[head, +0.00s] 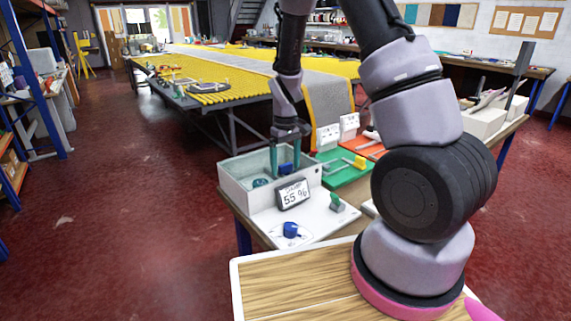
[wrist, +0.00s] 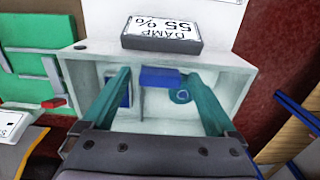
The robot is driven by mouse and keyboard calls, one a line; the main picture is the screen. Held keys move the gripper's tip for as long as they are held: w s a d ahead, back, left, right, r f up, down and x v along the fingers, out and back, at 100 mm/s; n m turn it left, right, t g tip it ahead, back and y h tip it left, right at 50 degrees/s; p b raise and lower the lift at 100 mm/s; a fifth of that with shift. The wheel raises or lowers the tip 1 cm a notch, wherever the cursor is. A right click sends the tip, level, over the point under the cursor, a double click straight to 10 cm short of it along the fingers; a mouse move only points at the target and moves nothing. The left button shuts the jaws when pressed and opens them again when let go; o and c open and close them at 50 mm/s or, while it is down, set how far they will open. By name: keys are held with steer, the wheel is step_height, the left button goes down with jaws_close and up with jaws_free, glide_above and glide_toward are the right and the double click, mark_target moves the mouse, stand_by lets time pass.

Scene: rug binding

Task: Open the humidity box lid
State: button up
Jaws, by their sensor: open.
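The humidity box (head: 232,188) is a pale open-looking box on a wooden table, and it also shows in the wrist view (wrist: 232,86). I see into its top, where a round teal thing (wrist: 181,96) shows inside. I cannot tell whether a clear lid covers it. A blue block (wrist: 160,77), perhaps a handle, is near the box's display side. My gripper (head: 285,168) points down over the box. Its two teal fingers are apart, one on each side of the blue block in the wrist view (wrist: 158,74). Contact with the block cannot be made out.
A display (head: 293,194) reading 55 % stands at the box's front. Green (head: 343,178) and orange (head: 366,146) trays with tools lie to the right. Open red floor lies left.

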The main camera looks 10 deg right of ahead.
jaws_close()
steer(key=shift+r, duration=0.1)
steer(key=shift+w+a+r+g, duration=0.15)
steer(key=shift+r+g, duration=0.15)
steer(key=shift+r, duration=0.15)
steer(key=w+a+r+g+h, duration=0.1)
steer(key=w+a+r+g, duration=0.1)
steer(key=w+r, duration=0.5)
steer(key=w+a+r+g+h, duration=0.1)
steer(key=w+a+r+g, duration=0.2)
steer(key=w+r, duration=0.5)
steer(key=shift+w+a+h, duration=0.15)
steer(key=shift+a+h, duration=0.15)
steer(key=shift+a, duration=0.3)
